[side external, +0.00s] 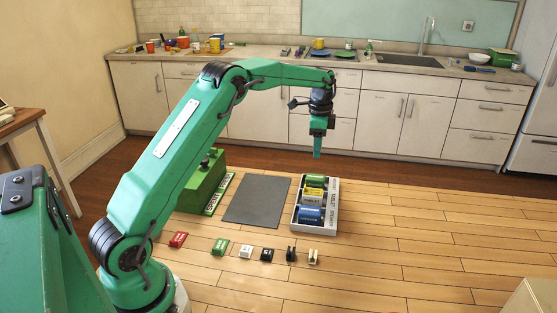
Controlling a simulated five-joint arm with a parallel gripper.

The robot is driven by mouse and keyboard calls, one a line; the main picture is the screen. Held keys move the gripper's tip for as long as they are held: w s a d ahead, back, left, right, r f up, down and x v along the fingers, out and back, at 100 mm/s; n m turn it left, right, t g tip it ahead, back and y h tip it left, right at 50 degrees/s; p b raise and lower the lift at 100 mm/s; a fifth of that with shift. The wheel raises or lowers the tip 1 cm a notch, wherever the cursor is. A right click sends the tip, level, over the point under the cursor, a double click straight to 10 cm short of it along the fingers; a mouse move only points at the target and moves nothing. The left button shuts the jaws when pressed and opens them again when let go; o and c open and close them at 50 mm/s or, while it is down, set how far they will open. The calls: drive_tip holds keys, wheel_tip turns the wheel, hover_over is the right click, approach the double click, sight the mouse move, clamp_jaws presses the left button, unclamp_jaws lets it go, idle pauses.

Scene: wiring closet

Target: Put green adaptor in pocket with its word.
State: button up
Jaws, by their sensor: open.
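The green adaptor (220,247) lies on the wooden floor in a row of small blocks, with small white marks on top too small to read. A white tray (332,212) stands on the floor to the right, with lettering along its right rim that I cannot read surely. It holds green, yellow, grey and blue items in a column. I cannot tell which pocket bears which word. My gripper (317,155) is open, pointing down in the air above and behind the tray, well away from the green adaptor. Nothing shows between its fingers.
A red block (178,239), a white block (246,251), a black block (267,255) and other small pieces share the row. A dark grey mat (257,200) lies bare left of the tray. A green box (203,185) with a labelled strip stands further left. Open floor lies to the right.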

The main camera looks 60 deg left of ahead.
idle(0.5)
drive_tip(key=s+d+r+n+t, duration=0.35)
drive_tip(key=s+d+r, duration=0.65)
drive_tip(key=s+r, duration=0.5)
drive_tip(key=s+d+f+n+t, duration=0.1)
drive_tip(key=s+d+f+n, duration=0.1)
drive_tip(key=s, duration=0.8)
drive_tip(key=s+d+f+n+t, duration=0.1)
drive_tip(key=s+d+n, duration=0.2)
drive_tip(key=s, duration=0.7)
drive_tip(key=shift+s+d+f, duration=0.15)
drive_tip(key=shift+d+f, duration=0.25)
drive_tip(key=shift+d, duration=0.1)
drive_tip(key=shift+n, duration=0.25)
